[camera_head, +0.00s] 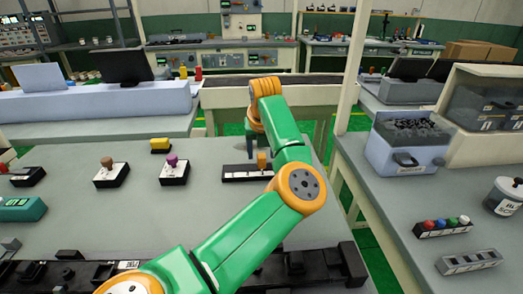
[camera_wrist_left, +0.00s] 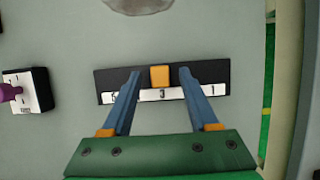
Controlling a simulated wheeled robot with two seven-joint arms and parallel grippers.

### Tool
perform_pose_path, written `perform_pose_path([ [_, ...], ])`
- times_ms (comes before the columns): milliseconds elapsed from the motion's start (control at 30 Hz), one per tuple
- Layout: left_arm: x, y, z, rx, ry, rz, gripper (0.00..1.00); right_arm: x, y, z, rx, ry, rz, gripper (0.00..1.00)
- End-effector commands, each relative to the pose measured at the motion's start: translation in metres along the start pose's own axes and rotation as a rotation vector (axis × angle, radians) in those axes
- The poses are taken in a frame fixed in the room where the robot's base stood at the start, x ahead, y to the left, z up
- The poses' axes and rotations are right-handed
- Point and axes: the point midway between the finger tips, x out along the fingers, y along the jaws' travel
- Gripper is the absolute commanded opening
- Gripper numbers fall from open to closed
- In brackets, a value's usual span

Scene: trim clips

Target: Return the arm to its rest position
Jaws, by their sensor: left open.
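A small orange clip (camera_wrist_left: 159,77) sits on a black strip (camera_wrist_left: 104,78) with white numbered labels, of which 3 and 1 can be read. The strip (camera_head: 236,173) and clip (camera_head: 262,160) also show on the bench in the head view. My left gripper (camera_wrist_left: 159,73) is open, its two blue fingers one on each side of the clip with gaps between. How high the fingertips are above the strip I cannot tell. In the head view my green and orange left arm reaches over the bench and hides most of the gripper. My right gripper is not in view.
On the bench (camera_head: 80,220) are a brown-knobbed block (camera_head: 111,174), a purple-knobbed block (camera_head: 174,172), a yellow piece (camera_head: 160,145) and a teal box (camera_head: 22,209). A black fixture (camera_head: 345,262) lies along the near edge, under my arm. A right-hand bench carries a grey bin (camera_head: 405,150).

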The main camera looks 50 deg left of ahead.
Motion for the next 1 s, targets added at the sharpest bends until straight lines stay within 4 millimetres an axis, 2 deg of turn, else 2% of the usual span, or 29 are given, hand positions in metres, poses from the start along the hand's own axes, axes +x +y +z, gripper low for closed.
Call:
perform_pose_path([
  [100, -0.024, 0.000, 0.000, -0.001, -0.003, -0.003, 0.60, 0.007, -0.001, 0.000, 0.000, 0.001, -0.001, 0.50],
  [233, -0.043, 0.000, 0.000, 0.000, 0.000, -0.002, 0.60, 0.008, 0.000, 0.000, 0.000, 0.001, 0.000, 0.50],
  [700, -0.050, 0.001, 0.001, 0.000, 0.001, 0.000, 0.60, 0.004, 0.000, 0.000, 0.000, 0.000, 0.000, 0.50],
  [767, -0.066, 0.001, 0.008, 0.000, 0.001, 0.000, 0.60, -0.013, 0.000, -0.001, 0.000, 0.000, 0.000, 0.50],
  [900, -0.127, 0.000, 0.033, 0.000, 0.001, 0.000, 0.60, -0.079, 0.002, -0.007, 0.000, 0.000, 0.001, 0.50],
  [1000, -0.158, 0.000, 0.046, 0.000, 0.001, 0.000, 0.60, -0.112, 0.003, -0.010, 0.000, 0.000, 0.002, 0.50],
])
